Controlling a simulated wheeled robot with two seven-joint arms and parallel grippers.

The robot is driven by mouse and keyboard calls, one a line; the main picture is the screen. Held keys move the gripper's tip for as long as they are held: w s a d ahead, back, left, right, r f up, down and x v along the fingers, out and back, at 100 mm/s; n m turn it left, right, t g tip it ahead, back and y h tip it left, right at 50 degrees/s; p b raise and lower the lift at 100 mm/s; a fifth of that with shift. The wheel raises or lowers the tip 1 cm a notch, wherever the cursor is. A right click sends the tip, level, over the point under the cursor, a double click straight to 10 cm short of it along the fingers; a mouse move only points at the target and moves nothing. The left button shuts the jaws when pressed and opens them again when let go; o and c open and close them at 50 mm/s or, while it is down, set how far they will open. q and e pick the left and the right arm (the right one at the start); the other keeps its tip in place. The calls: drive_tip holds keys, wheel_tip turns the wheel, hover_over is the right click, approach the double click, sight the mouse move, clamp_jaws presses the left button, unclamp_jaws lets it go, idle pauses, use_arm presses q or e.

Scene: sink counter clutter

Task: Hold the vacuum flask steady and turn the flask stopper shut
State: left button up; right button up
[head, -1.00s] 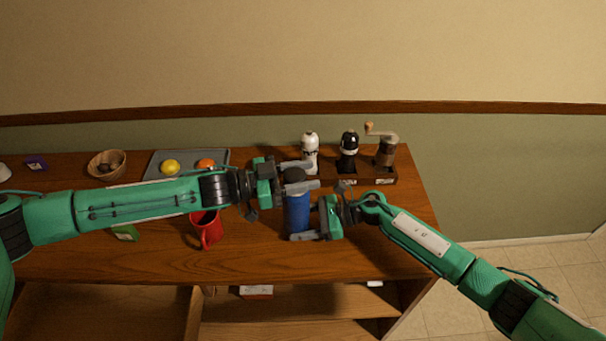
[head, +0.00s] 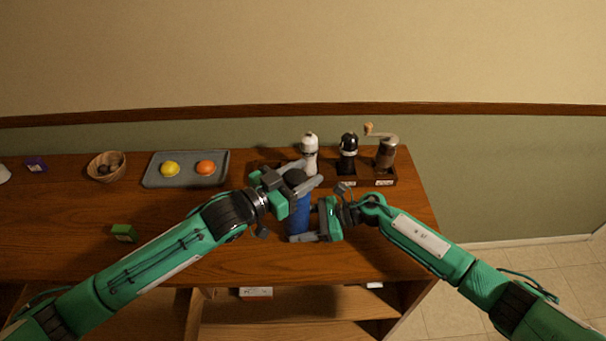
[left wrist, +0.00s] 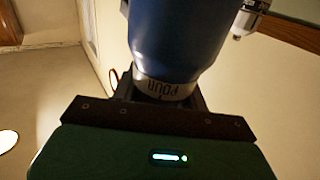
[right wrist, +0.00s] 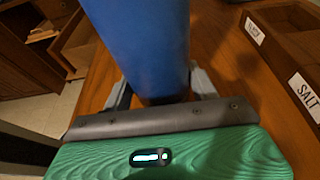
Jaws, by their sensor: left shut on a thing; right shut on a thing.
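The vacuum flask (head: 298,215) is blue and stands upright near the right end of the counter. Its dark stopper (head: 294,175) sits on top. My left gripper (head: 298,181) is shut on the stopper, its fingers on either side. In the left wrist view, the blue flask body (left wrist: 178,40) shows with a pale band with lettering (left wrist: 165,90) between the fingers. My right gripper (head: 303,225) is shut around the lower flask body. The right wrist view also shows the blue body (right wrist: 143,45) between its fingers. How tightly the stopper is seated cannot be told.
A rack (head: 385,182) with a white mill (head: 310,150), a black mill (head: 348,150) and a crank grinder (head: 386,152) stands close behind. A grey tray (head: 187,182) with yellow and orange fruit, a bowl (head: 106,165) and a green box (head: 124,232) are left.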

use_arm(q)
drive_tip(key=shift+w+a+r+n+t+y, duration=0.1)
drive_tip(key=shift+n+t+y, duration=0.8)
drive_tip(key=shift+t, duration=0.1)
drive_tip(key=shift+w+a+r+n+t+y, duration=0.1)
drive_tip(key=shift+n+t+y, duration=0.8)
drive_tip(key=shift+t, duration=0.1)
drive_tip(key=shift+a+f+n+y, duration=0.2)
drive_tip(key=shift+n+y, duration=0.1)
drive_tip(key=shift+y, duration=0.2)
drive_tip(key=o, duration=1)
drive_tip(key=v, duration=1.2)
drive_tip(key=shift+f, duration=0.15)
use_arm(e)
drive_tip(key=o, duration=0.8)
drive_tip(key=shift+o, duration=0.2)
